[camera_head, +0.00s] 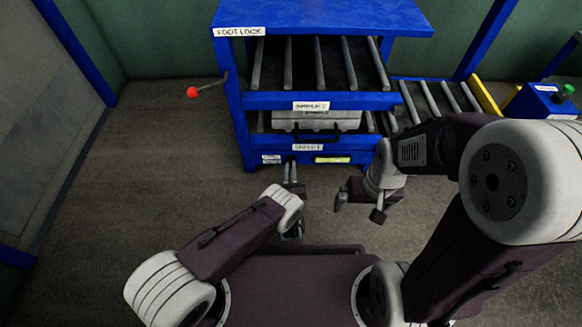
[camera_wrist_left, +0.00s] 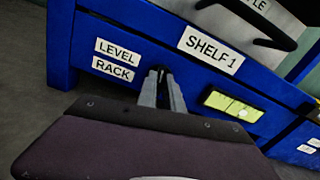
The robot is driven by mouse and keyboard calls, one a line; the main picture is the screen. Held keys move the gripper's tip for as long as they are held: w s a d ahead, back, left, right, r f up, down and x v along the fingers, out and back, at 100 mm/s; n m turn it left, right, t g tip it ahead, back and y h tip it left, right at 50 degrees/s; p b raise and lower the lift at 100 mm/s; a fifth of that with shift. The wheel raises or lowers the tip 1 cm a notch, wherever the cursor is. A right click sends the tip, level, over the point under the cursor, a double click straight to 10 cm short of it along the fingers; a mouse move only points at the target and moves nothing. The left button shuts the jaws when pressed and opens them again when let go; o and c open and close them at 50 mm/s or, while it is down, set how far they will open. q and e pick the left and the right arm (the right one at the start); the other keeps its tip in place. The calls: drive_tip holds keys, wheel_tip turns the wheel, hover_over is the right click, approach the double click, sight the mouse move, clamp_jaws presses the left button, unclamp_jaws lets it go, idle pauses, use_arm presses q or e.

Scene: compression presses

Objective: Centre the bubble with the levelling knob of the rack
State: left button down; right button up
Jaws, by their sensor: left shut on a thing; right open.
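The blue rack (camera_head: 262,101) stands ahead of me. Its lower front beam has "LEVEL RACK" labels (camera_wrist_left: 114,60) and a yellow-green bubble level (camera_wrist_left: 233,104), also in the head view (camera_head: 333,160). A pale bubble (camera_wrist_left: 242,113) shows right of the vial's middle in the tilted left wrist view. My left gripper (camera_wrist_left: 163,76), at the beam in the head view (camera_head: 291,165), is shut on the dark levelling knob (camera_wrist_left: 160,71), mostly hidden between the fingertips. My right gripper (camera_head: 359,209) is open and empty, before the rack and to the right.
A grey box (camera_head: 316,120) sits on the lower shelf. A lever with a red ball (camera_head: 193,92) sticks out at the rack's left. A roller conveyor (camera_head: 438,97) and a blue control box (camera_head: 540,101) stand to the right. Floor left of the rack is clear.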

use_arm(q)
drive_tip(key=shift+a+f+n+p, duration=0.15)
drive_tip(key=shift+n+p, duration=0.9)
drive_tip(key=shift+n, duration=3.35)
drive_tip(key=shift+a+f+n+p, duration=0.1)
drive_tip(key=shift+n+p, duration=0.9)
drive_tip(key=shift+n, duration=3.4)
use_arm(e)
drive_tip(key=shift+r, duration=2.15)
use_arm(q)
drive_tip(key=c, duration=1.5)
unclamp_jaws()
